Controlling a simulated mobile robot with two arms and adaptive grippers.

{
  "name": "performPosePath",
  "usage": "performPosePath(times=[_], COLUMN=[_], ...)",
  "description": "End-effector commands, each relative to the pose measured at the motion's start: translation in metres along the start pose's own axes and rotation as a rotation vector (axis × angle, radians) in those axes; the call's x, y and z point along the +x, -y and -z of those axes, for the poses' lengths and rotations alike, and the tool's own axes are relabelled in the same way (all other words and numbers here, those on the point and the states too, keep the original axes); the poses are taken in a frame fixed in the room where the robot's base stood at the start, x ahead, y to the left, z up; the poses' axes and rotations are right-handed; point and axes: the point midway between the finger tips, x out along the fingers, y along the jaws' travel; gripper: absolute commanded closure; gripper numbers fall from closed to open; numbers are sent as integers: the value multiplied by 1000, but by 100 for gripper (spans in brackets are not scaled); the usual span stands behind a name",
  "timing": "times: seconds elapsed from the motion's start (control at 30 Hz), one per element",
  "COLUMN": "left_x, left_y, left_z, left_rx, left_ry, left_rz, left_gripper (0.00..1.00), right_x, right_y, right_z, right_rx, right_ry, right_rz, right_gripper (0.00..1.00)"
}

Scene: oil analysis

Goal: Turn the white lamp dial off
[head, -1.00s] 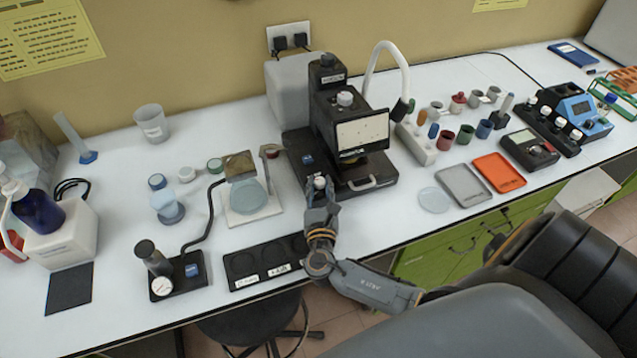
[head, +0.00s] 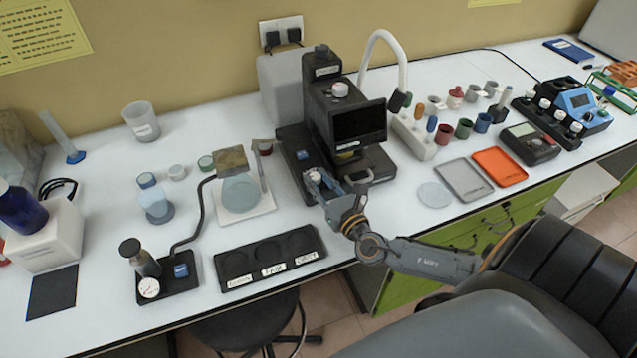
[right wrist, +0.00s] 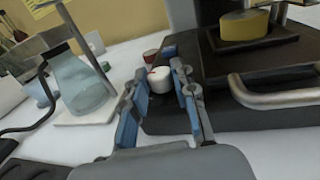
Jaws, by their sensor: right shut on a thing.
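The white lamp dial (right wrist: 158,81) sits at the left front corner of the black microscope-like instrument's base (head: 291,140). A small red mark shows on its top. My right gripper (head: 318,187) reaches it from the front. In the right wrist view its two blue-padded fingers (right wrist: 160,92) stand on either side of the dial and are shut on it. In the head view the fingers partly hide the dial (head: 314,175). The instrument's screen (head: 359,124) is dark. My left gripper is not in view.
A flask stand (head: 245,205) is left of the dial, and a black three-place tray (head: 232,283) lies in front. A metal handle (right wrist: 270,96) is on the base right of my fingers. Grey (head: 464,180) and orange (head: 499,167) trays lie further right.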

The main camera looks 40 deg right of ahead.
Motion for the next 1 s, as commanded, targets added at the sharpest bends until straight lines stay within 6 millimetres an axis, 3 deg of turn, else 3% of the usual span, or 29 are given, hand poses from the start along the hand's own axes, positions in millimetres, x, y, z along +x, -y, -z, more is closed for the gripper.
performPosePath(times=[0.3, 0.33, 0.43, 0.77, 1.0], left_x=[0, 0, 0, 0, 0], left_y=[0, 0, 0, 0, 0], left_z=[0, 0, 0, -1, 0], left_rx=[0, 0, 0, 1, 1], left_ry=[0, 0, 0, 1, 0], left_rz=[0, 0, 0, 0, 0], left_gripper=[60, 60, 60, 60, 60], right_x=[0, 0, 0, -1, -24], right_y=[0, 0, 0, 1, 1], right_z=[1, 1, 1, 0, 1], right_rx=[1, 1, 1, -1, -4], right_ry=[-2, -2, -2, 0, -2], right_rz=[-2, -1, -1, 2, 2], right_gripper=[100, 69, 49, 49, 49])
